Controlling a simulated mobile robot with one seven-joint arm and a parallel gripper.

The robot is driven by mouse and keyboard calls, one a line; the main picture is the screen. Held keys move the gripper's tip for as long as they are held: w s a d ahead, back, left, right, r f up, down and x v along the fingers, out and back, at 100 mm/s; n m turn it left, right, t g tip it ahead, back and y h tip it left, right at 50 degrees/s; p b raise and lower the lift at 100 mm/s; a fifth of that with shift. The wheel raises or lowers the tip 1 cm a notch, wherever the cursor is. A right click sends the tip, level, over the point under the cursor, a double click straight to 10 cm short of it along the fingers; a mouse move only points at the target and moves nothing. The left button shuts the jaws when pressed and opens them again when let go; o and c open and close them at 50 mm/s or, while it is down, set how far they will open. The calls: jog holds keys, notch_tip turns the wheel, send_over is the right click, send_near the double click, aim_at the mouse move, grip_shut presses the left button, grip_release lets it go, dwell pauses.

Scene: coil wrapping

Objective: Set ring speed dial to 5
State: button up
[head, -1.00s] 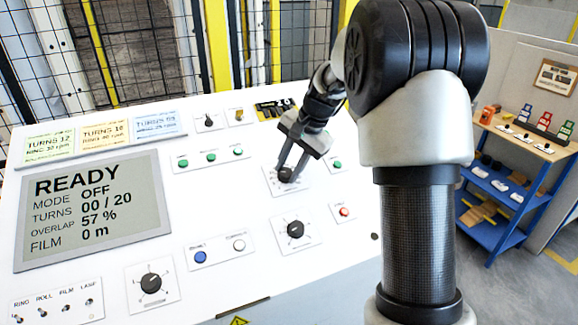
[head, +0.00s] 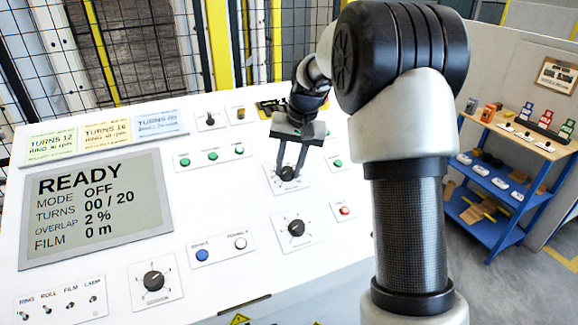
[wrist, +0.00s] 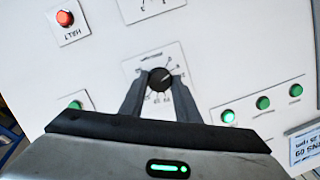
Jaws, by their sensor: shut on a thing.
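My gripper (head: 287,168) is shut on a black dial (wrist: 160,79) on the white sloped panel. Its two fingers are on either side of the knob. In the wrist view the dial has a printed scale around it, too small to read. Two other black dials show in the head view: one below (head: 296,228) and one at the lower left (head: 153,280). Their labels are unreadable, so I cannot tell which dial is ring speed. The display (head: 95,210) reads READY, MODE OFF, TURNS 00 / 20, OVERLAP 2 %, FILM 0 m.
Green buttons (head: 213,156), a red HALT button (wrist: 65,18), a blue button (head: 202,255) and a white button (head: 240,243) surround the dials. Toggle switches (head: 70,305) sit at the lower left. A wire fence (head: 130,50) stands behind. A blue shelf (head: 500,190) is at the right.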

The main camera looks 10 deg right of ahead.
dwell(0.4)
jog(key=o, duration=1)
jog(key=v, duration=1.7)
jog(key=shift+r, duration=0.25)
